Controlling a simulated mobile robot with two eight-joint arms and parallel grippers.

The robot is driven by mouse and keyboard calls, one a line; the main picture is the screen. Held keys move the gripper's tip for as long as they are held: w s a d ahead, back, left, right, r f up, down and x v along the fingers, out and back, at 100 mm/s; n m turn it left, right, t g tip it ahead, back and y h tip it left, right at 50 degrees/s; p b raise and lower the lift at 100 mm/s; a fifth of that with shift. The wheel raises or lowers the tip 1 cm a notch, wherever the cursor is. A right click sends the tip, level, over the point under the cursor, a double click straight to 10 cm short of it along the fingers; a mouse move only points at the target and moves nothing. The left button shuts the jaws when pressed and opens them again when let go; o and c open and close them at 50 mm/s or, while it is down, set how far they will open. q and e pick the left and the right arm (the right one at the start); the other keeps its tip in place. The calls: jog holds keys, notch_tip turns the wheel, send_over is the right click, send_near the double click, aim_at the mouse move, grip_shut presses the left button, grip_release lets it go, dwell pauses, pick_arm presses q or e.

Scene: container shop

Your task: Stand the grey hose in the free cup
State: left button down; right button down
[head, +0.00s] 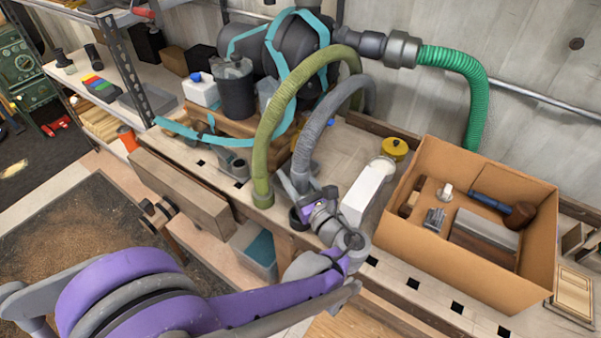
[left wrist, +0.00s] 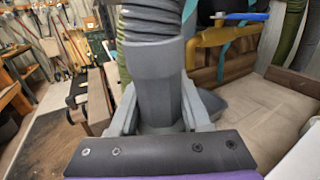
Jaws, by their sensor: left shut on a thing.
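The ribbed grey hose (head: 312,130) arches down from the machine at the back of the bench, and its smooth end cuff (left wrist: 155,85) points downward. My left gripper (head: 302,190) is shut on this cuff, with a finger on each side in the left wrist view (left wrist: 158,115). The cuff looks roughly upright. A dark round rim (head: 296,219) shows just below and left of the gripper; I cannot tell whether it is the free cup or whether the hose's lower end is over it. A small grey cup-like piece (head: 239,168) stands farther left. My right gripper is out of view.
An olive hose (head: 272,125) hangs close left of the grey one. A white block (head: 368,190) stands right of my gripper. An open cardboard box (head: 450,245) with tools fills the right side of the bench.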

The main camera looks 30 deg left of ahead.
pick_arm(q)
jog(key=shift+f+b, duration=2.4)
jog(key=shift+f, duration=0.95)
jog(key=shift+f+b, duration=0.95)
jog(key=shift+f, duration=0.4)
jog(key=shift+c, duration=1.4)
grip_release()
jog(key=v, duration=1)
jog(key=shift+d+p, duration=0.15)
jog(key=shift+p, duration=0.2)
jog(key=shift+s+d, duration=0.2)
jog(key=shift+s, duration=0.05)
jog(key=shift+f, duration=0.1)
